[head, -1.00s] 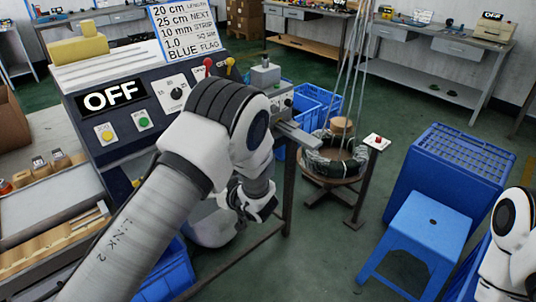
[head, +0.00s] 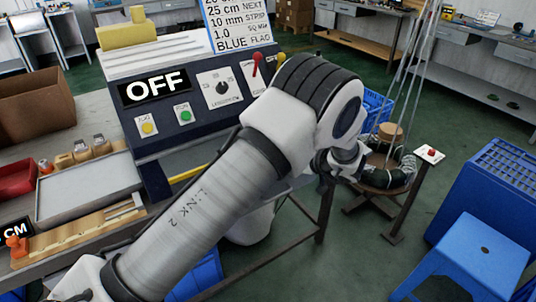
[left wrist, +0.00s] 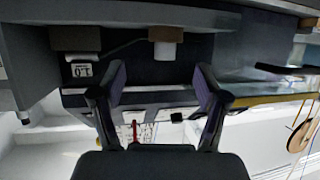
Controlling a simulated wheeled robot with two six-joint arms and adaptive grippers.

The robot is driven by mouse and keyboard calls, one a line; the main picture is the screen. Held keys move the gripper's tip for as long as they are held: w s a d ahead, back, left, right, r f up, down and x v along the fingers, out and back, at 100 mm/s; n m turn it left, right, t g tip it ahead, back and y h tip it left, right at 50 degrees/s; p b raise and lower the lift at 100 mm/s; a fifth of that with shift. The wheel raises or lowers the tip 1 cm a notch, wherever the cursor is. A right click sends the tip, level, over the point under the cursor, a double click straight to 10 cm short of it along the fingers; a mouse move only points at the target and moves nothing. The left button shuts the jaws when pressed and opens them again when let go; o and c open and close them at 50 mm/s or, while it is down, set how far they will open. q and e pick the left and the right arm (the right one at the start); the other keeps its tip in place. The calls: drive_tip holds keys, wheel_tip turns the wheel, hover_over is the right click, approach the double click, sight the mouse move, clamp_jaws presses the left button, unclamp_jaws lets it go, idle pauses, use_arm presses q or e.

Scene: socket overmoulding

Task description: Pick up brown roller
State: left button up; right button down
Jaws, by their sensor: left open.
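My left gripper (left wrist: 161,82) is open in the left wrist view, with nothing between its two dark fingers. A small tan-and-white cylinder (left wrist: 165,36), possibly the brown roller, shows beyond the fingertips, apart from them. In the head view, my left arm crosses the front of the machine, and the gripper end (head: 343,165) is partly hidden by the wrist. A brown cylinder (head: 390,132) stands on the round stand behind it. I cannot tell whether the two cylinders are the same thing. My right gripper is out of view.
The dark machine panel (head: 188,143) with its OFF sign stands behind my arm. A grey tray (head: 90,187) and several wooden blocks lie on the left bench. A post with a red button (head: 431,153) and a blue stool (head: 470,258) stand at right. Green floor is clear between them.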

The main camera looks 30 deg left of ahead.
use_arm(q)
drive_tip(key=x, duration=0.5)
drive_tip(key=shift+s+a+f, duration=0.15)
drive_tip(key=shift+s+a, duration=0.1)
drive_tip(key=shift+a, duration=0.05)
drive_tip(key=shift+d, duration=0.15)
drive_tip(key=c, duration=1.2)
drive_tip(key=shift+c, duration=0.2)
